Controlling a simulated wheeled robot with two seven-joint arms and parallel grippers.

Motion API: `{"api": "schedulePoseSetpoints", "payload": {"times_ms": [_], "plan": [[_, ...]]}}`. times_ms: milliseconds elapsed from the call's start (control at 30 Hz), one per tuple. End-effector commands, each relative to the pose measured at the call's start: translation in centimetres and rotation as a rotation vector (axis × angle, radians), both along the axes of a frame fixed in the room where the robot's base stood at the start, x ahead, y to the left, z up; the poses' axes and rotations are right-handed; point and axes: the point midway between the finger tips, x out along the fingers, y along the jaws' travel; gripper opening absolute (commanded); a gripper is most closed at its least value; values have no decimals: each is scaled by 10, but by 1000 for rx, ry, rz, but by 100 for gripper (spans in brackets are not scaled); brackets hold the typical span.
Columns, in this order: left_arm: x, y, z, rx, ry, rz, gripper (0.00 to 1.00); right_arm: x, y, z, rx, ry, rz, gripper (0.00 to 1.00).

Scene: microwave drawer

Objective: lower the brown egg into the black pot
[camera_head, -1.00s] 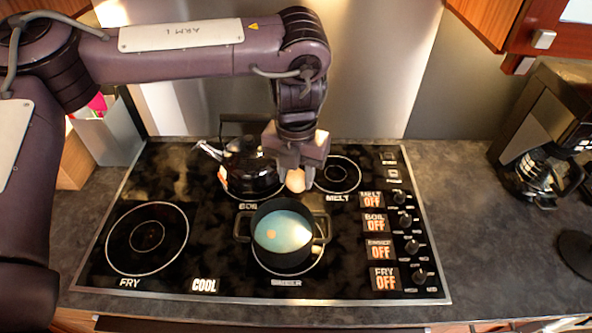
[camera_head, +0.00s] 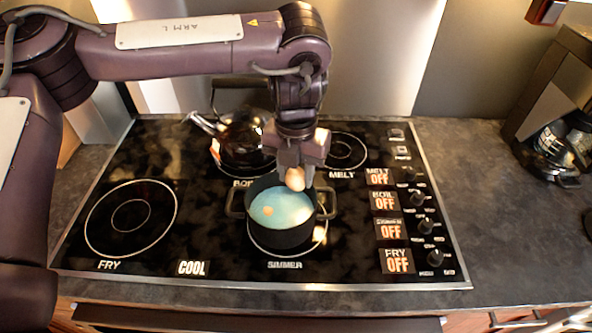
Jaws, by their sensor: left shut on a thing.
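The brown egg (camera_head: 295,179) is held between the fingers of my left gripper (camera_head: 296,172), which points down from above. The egg is over the back right part of the black pot (camera_head: 283,238), and its gap to the water cannot be judged exactly. The pot stands on the burner labelled simmer, with two side handles and pale blue water inside. My right gripper is not in view.
A black kettle (camera_head: 240,140) stands on the back left burner, close behind the pot. The fry burner (camera_head: 131,219) and the melt burner (camera_head: 346,151) are bare. Control knobs (camera_head: 425,226) line the right of the cooktop. A coffee maker (camera_head: 560,110) stands at the far right.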

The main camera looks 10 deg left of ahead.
Motion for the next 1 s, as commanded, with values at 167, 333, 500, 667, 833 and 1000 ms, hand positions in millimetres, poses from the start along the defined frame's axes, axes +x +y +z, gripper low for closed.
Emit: {"api": "schedulePoseSetpoints", "payload": {"times_ms": [167, 333, 500, 667, 833, 1000], "plan": [[0, 0, 1, 0, 0, 0, 28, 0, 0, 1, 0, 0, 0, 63], [0, 0, 1, 0, 0, 0, 28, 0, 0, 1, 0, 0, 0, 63], [0, 0, 1, 0, 0, 0, 28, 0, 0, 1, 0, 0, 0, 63], [0, 0, -2, 0, 1, 0, 28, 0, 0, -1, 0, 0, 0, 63], [0, 0, -10, -1, 2, 0, 28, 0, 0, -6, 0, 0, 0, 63], [0, 0, -18, -1, 1, 0, 28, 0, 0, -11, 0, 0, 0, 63]]}}
